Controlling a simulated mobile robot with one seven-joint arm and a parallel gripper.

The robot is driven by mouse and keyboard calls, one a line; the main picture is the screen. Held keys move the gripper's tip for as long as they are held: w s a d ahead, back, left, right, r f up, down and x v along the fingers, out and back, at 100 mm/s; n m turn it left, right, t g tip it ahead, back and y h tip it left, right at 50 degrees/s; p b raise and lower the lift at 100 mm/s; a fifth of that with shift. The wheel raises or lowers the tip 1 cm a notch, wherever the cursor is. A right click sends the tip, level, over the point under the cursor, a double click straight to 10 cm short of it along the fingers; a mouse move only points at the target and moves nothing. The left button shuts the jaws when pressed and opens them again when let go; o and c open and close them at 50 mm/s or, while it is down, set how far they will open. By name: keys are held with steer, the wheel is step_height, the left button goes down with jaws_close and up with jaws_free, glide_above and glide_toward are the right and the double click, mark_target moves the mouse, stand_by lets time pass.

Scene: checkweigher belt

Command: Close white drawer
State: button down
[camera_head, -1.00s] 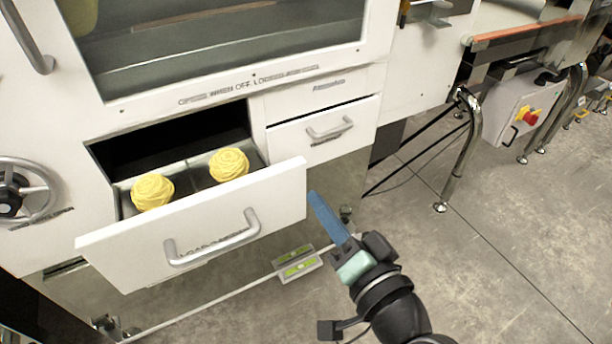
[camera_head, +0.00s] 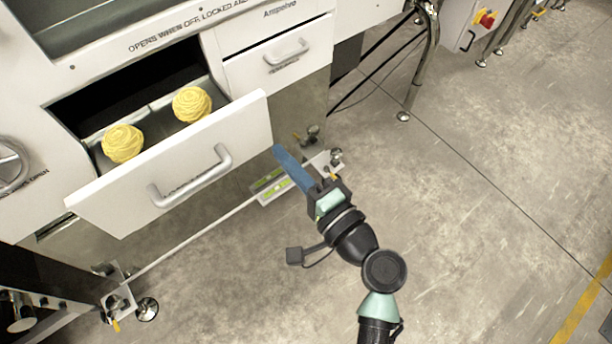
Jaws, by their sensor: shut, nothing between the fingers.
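The white drawer (camera_head: 238,128) stands pulled out of the white cabinet at the left, with a grey bar handle (camera_head: 190,178) on its front. Two yellow ball-shaped things, one at left (camera_head: 123,143) and one at right (camera_head: 192,104), lie inside it. My gripper (camera_head: 280,153) has blue fingers and is shut and empty. Its tip is close to the right end of the drawer front; I cannot tell whether they touch.
A smaller white drawer (camera_head: 262,66) above right is nearly shut. A level-like green and grey item (camera_head: 272,188) lies low beneath the open drawer. Cabinet feet (camera_head: 146,309) and a metal leg (camera_head: 428,70) stand on the floor. Open concrete floor (camera_head: 480,220) lies at the right.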

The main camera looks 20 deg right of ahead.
mark_target(260, 130)
steer(key=shift+x, duration=2.2)
steer(key=shift+w, duration=0.15)
steer(key=b+x, duration=0.6)
steer(key=x, duration=1.3)
steer(key=shift+f, duration=0.2)
steer(key=shift+w+a+r+b, duration=0.1)
steer(key=shift+w+a+b, duration=0.15)
steer(key=shift+w+b, duration=0.25)
steer(key=shift+w+r, duration=0.1)
steer(key=shift+r, duration=0.25)
